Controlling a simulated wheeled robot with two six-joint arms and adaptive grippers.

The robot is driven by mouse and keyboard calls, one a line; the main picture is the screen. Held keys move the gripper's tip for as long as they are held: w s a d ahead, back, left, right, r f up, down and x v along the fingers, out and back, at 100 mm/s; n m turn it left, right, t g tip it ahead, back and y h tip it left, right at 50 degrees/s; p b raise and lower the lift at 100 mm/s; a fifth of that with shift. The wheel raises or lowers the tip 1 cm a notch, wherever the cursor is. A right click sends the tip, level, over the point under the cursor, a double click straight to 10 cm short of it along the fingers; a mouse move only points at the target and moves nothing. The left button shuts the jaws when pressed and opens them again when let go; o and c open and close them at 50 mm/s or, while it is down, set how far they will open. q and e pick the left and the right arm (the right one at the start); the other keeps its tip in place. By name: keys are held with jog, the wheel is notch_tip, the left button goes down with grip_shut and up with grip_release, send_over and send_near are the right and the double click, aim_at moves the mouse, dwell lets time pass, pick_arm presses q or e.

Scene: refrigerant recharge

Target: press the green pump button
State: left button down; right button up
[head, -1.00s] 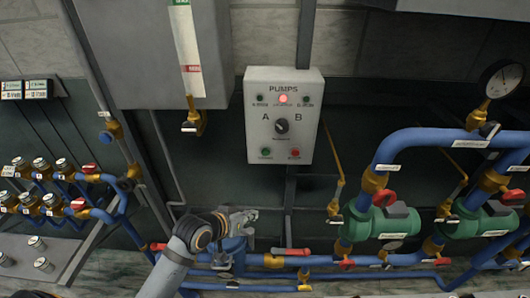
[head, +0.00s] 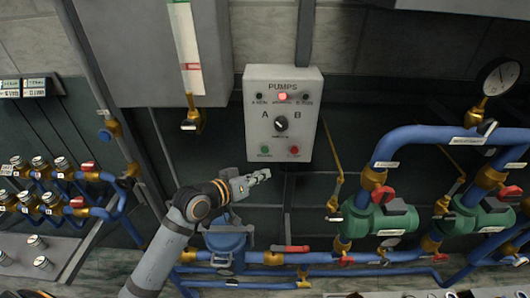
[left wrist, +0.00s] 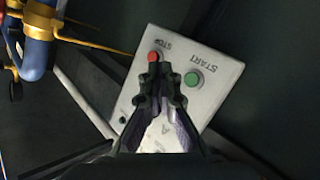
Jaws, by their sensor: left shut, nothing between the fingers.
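The PUMPS control box (head: 284,80) is a light grey panel on the wall in the head view. Its green button (head: 265,149) is at the lower left and its red button (head: 294,149) at the lower right. A red lamp (head: 283,96) is lit near the top. My left gripper (head: 264,174) is shut and empty, just below the box and close to the green button. In the left wrist view the green START button (left wrist: 193,79) is right of the closed fingertips, and the red STOP button (left wrist: 154,57) is just beyond them. My right gripper is out of view.
Blue pipes and green pumps (head: 378,219) with red handles fill the right side. Several brass valves (head: 40,167) are at the left. A brass valve (head: 192,121) hangs under the tank.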

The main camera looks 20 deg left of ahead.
aim_at(265, 149)
pick_arm(q)
jog(key=shift+w+a+b, duration=0.25)
jog(key=shift+w+a, duration=0.1)
jog(key=shift+w, duration=0.8)
jog(key=shift+w+a+b, duration=0.3)
jog(key=shift+w, duration=0.85)
jog(key=shift+w+a+b, duration=0.25)
jog(key=shift+w+a, duration=0.1)
jog(key=shift+w, duration=0.8)
jog(key=shift+w+a, duration=0.15)
jog(key=shift+w, duration=0.25)
jog(key=shift+w+a, duration=0.1)
jog(key=shift+w, duration=0.35)
jog(key=shift+s, duration=0.15)
jog(key=shift+s+d+p, duration=0.25)
jog(key=shift+s+p, duration=0.25)
jog(key=shift+s, duration=0.25)
